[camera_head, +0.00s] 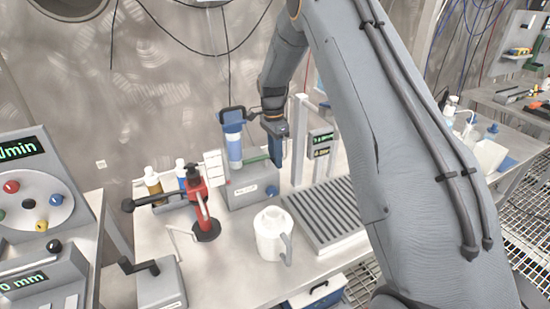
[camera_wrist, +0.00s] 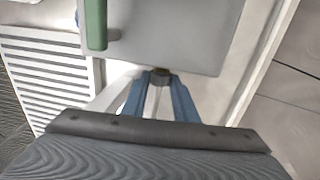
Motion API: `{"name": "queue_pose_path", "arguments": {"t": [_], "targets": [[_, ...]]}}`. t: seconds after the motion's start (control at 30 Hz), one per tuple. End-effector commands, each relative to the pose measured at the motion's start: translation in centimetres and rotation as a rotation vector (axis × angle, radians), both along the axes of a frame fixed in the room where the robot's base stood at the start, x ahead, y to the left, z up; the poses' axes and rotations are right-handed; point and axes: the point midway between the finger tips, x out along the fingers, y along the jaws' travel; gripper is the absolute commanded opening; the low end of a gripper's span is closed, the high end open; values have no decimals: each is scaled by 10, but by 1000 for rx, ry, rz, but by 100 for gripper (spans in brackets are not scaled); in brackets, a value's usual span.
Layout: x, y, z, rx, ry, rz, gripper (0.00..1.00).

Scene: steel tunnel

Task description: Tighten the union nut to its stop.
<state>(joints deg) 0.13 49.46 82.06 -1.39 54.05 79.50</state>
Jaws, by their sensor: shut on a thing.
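My gripper (camera_head: 277,160) points down just behind the right end of a grey box (camera_head: 243,198) on the bench. In the wrist view its two blue fingers (camera_wrist: 158,84) come together on a small dark, brass-coloured piece, which I take to be the union nut (camera_wrist: 161,72). It sits at the edge of the grey box face. In the head view the nut is hidden by the fingers and the box. How far the nut is turned cannot be told.
A green bar (camera_wrist: 96,24) lies on the box close to my fingers. A blue-capped clear cylinder (camera_head: 233,145) stands left of my gripper.

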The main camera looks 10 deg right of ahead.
Motion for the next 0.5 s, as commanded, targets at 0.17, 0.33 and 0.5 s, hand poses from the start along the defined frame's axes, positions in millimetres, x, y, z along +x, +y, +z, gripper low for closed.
{"name": "queue_pose_path", "arguments": {"t": [0.17,0.33,0.5], "targets": [[2,0,-2,-8,39,1,4],[5,1,-4,-24,121,2,4],[7,2,-6,-46,227,2,4]]}}
